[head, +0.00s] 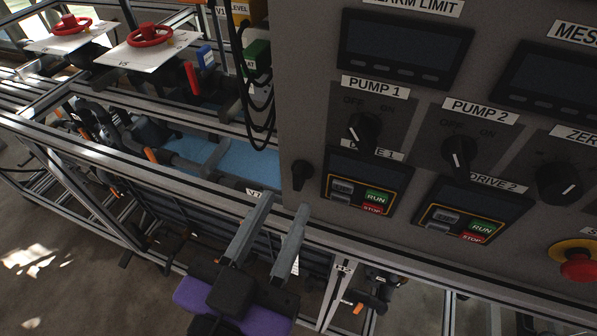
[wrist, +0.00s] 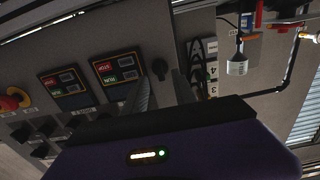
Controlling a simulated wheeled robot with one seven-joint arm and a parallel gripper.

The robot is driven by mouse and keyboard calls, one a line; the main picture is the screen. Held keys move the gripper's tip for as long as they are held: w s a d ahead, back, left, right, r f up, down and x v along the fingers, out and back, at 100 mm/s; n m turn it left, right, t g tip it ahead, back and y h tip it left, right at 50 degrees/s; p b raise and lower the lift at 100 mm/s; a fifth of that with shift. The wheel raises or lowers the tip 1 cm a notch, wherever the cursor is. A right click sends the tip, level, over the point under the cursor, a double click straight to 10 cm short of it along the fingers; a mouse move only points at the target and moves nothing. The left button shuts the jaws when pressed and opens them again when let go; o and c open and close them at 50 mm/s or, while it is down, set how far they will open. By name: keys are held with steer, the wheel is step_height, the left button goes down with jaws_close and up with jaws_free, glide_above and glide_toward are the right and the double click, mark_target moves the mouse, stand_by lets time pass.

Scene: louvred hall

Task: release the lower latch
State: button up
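A small black latch (head: 301,173) sits on the lower left edge of the grey panel, left of the DRIVE 1 box. Its handle points down and slightly left in the head view. It also shows in the wrist view (wrist: 160,68), just beyond and between my fingers. My gripper (head: 286,206) is below the latch in the head view, its two grey fingers apart with nothing between them. It looks clear of the latch, though the exact gap is hard to judge. No other latch is clearly visible.
The DRIVE 1 box (head: 367,184) with RUN and STOP buttons is close right of the latch. A PUMP 1 knob (head: 364,130) is above it. A red emergency button (head: 578,264) is at far right. A metal frame rail (head: 210,188) runs left; black cables (head: 262,120) hang above.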

mark_target(296, 184)
steer(key=x, duration=0.4)
steer(key=shift+w+p, duration=0.2)
steer(key=shift+p, duration=0.15)
steer(key=shift+b, duration=0.3)
steer(key=shift+c, duration=0.4)
jaws_close()
stand_by(0.6)
